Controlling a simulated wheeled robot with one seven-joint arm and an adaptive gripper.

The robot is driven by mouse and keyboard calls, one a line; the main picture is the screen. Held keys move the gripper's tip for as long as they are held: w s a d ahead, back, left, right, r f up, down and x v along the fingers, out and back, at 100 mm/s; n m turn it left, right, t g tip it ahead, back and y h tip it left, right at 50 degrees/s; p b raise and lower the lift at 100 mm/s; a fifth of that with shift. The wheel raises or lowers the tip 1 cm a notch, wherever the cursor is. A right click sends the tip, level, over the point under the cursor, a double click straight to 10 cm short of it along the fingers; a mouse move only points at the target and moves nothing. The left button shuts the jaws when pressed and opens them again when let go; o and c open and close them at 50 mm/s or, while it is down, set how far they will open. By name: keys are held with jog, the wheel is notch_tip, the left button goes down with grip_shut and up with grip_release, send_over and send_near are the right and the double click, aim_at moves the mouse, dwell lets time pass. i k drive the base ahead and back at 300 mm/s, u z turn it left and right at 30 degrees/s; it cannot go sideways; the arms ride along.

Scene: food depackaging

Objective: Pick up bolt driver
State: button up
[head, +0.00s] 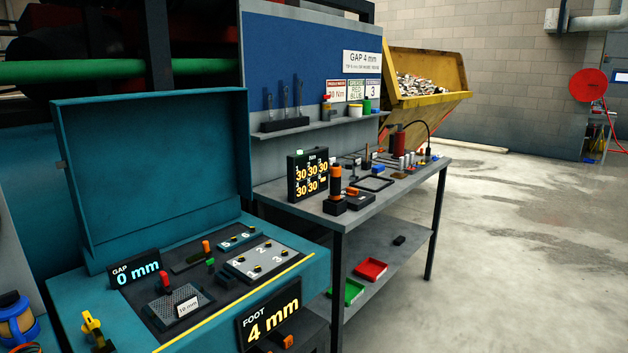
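An upright tool with an orange upper part and a black lower part (336,190) stands near the front left of the grey workbench (400,190). It looks like the bolt driver, but no label confirms this. Its lower end is beside a small black block (360,201). The tool is just right of a black display (308,175) showing several "30" readings. My gripper is not in this view.
A teal machine with a raised lid (150,175) stands at the left, with displays reading "GAP 0 mm" (135,272) and "FOOT 4 mm" (270,316). Red (370,270) and green (349,293) trays sit on the lower shelf. The floor at right is clear.

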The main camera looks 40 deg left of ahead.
aim_at(335, 177)
jog(key=u, duration=0.75)
jog(key=i, duration=0.8)
jog(key=u, duration=0.95)
